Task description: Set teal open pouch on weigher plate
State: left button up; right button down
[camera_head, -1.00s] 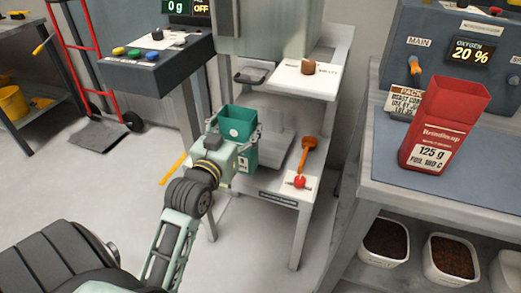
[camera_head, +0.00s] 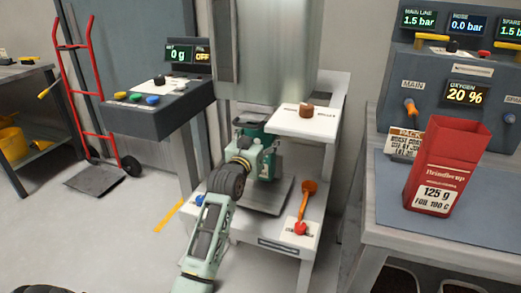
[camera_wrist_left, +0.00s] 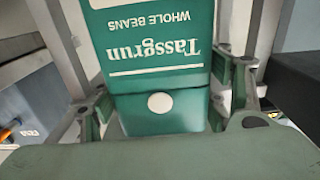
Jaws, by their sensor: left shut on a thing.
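The teal pouch (camera_head: 251,122) is in my left gripper (camera_head: 258,143), under the machine's metal housing. It is partly hidden by the gripper in the head view. In the left wrist view the pouch (camera_wrist_left: 155,60) fills the middle, its white lettering upside down, between the fingers of the gripper (camera_wrist_left: 168,100). The grey weigher plate (camera_head: 268,200) lies on the lower shelf, below and around the pouch's lower part. I cannot tell whether the pouch touches the plate. My right gripper is not in view.
An orange-handled lever (camera_head: 306,200) stands right of the plate. A small upper shelf (camera_head: 303,122) juts out above it. The display (camera_head: 180,54) reads 0 g. A red pouch (camera_head: 446,165) stands on the right bench. A red hand truck (camera_head: 88,90) stands at the left.

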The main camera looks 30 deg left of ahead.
pick_arm(q)
jog(key=shift+f+b, duration=0.55)
jog(key=shift+f, duration=1.2)
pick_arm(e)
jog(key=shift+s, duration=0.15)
pick_arm(q)
jog(key=o, duration=0.9)
jog(key=shift+f, duration=0.1)
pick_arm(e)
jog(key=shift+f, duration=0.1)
